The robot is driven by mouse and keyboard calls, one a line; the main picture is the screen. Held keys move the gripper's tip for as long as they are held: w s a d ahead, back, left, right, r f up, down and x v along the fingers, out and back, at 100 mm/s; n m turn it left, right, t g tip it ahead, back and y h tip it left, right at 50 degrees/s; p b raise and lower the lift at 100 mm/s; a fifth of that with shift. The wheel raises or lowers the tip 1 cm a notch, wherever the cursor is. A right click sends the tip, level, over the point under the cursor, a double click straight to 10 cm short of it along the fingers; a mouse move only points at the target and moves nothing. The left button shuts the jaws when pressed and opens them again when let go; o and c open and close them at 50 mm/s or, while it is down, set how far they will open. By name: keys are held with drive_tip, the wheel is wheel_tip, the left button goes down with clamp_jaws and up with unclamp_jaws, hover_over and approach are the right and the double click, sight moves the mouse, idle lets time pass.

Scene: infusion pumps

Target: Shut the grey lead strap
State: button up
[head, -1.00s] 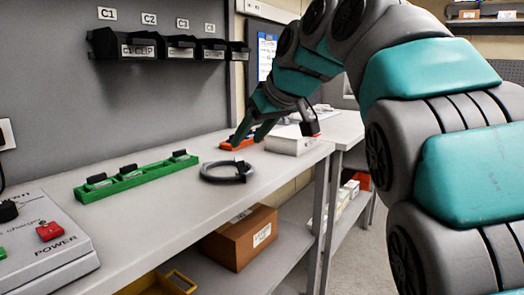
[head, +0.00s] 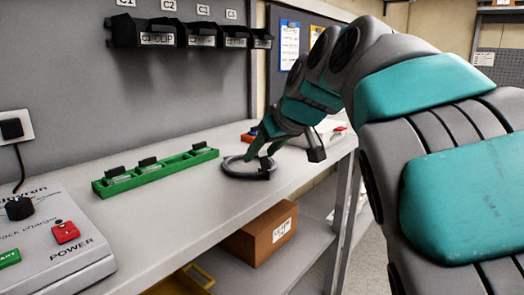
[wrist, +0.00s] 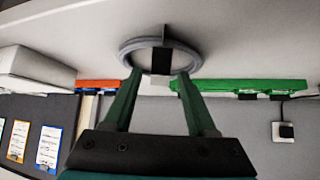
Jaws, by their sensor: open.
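The grey lead strap appears as a grey ring-shaped coil (head: 240,176) lying on the bench; it also shows in the wrist view (wrist: 127,47). A dark block (wrist: 162,60) sits on the ring's near side in the wrist view, between my fingertips in the picture. My gripper (head: 259,153) is at the ring in the head view, its green fingers pointing down. In the wrist view my gripper (wrist: 158,74) has its two fingers apart, with nothing held. I cannot tell whether the fingertips touch the ring.
A green rack (head: 155,172) with dark clips lies left of the ring. A charger box (head: 45,240) with a red power switch stands at the front left. A white box (head: 325,132) and an orange item (head: 250,136) are behind my gripper. Black bins (head: 190,35) hang above.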

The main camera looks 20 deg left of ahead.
drive_tip(key=shift+w+a+f, duration=0.1)
drive_tip(key=shift+f, duration=0.1)
clamp_jaws()
idle(0.3)
